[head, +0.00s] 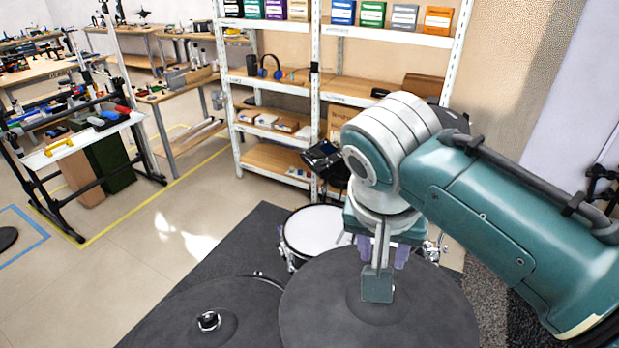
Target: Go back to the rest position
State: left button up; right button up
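My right arm comes in from the right, and its gripper (378,285) points down over the large black round pad (430,315) at the bottom centre. I see the gripper nearly edge-on, so the gap between its fingers does not show. I cannot tell whether its tip touches the pad. Small purple parts show just behind the gripper. A white-topped mesh drum pad (312,232) stands behind the black pad, partly hidden by it and by my gripper. A second black round pad (175,318) lies at the lower left. My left gripper is not in view.
A dark mat (225,245) lies under the drum kit. A dark device (325,158) stands behind the drum, before a white shelf rack (228,110) with boxes. Workbenches (60,150) with tools stand at the left. The tiled floor (165,235) between is clear.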

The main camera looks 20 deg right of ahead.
jog(key=shift+s+a+r, duration=0.1)
jog(key=shift+r, duration=0.15)
dwell(0.3)
jog(key=s+a+r+n+y+p, duration=0.1)
jog(key=s+r+n+p, duration=0.2)
jog(key=s, duration=0.6)
jog(key=s+a+r+n+t+y+p, duration=0.1)
jog(key=s+r+n+y+p, duration=0.1)
jog(key=s+r+n, duration=0.5)
jog(key=s+r+p, duration=0.1)
jog(key=s, duration=0.1)
jog(key=shift+s+a+r+y+p, duration=0.15)
jog(key=shift+s+a+y+p, duration=0.15)
jog(key=shift+s+a+p, duration=0.1)
